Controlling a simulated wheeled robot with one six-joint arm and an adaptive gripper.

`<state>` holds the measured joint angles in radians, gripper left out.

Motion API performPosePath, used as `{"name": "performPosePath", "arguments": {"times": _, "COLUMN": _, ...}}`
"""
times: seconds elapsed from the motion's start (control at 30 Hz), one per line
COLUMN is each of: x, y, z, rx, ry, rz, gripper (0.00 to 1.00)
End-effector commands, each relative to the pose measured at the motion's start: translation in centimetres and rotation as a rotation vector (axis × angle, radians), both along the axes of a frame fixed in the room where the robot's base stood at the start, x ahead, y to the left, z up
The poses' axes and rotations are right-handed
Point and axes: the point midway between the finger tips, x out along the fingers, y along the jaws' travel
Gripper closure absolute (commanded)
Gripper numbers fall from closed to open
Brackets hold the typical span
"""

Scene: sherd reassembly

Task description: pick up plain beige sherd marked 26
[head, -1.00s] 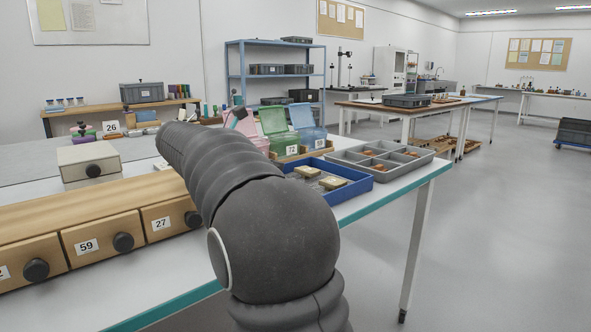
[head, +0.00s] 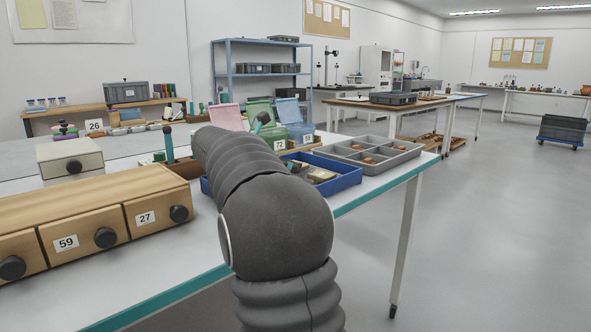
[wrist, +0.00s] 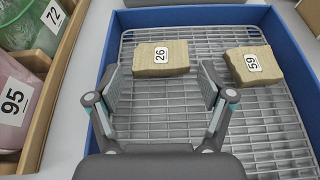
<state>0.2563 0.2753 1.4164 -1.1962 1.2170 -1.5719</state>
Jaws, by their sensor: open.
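The plain beige sherd marked 26 (wrist: 161,58) lies on a wire rack in the blue tray (wrist: 196,14) in the wrist view. Its white label faces up. My gripper (wrist: 160,84) is open and empty, with its two fingers just short of the sherd and to either side of its near edge. A second beige sherd, marked 59 (wrist: 255,64), lies to the right of the right finger. In the head view the blue tray (head: 345,181) is partly hidden behind my arm, and I cannot make out the gripper there.
A wooden holder (wrist: 58,62) with a green bin marked 72 and a pink bin marked 95 stands left of the tray. A grey compartment tray (head: 365,150) with reddish sherds is beside it. A wooden drawer unit (head: 90,208) stands at the front left.

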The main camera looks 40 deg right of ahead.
Motion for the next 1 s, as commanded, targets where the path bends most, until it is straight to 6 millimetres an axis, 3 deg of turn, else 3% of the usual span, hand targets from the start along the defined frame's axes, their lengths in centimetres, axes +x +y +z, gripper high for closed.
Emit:
{"name": "performPosePath", "arguments": {"times": 0.2, "x": 0.1, "y": -2.6, "z": -1.2, "rx": 0.000, "ry": 0.001, "rz": -0.002, "gripper": 0.20}}
{"name": "performPosePath", "arguments": {"times": 0.43, "x": 0.1, "y": -2.8, "z": -1.2, "rx": 0.000, "ry": 0.000, "rz": 0.000, "gripper": 0.20}}
{"name": "performPosePath", "arguments": {"times": 0.63, "x": 0.1, "y": -2.8, "z": -1.2, "rx": 0.000, "ry": 0.000, "rz": -0.001, "gripper": 0.67}}
{"name": "performPosePath", "arguments": {"times": 1.0, "x": 0.1, "y": -2.8, "z": -0.9, "rx": 0.000, "ry": -0.001, "rz": 0.000, "gripper": 0.68}}
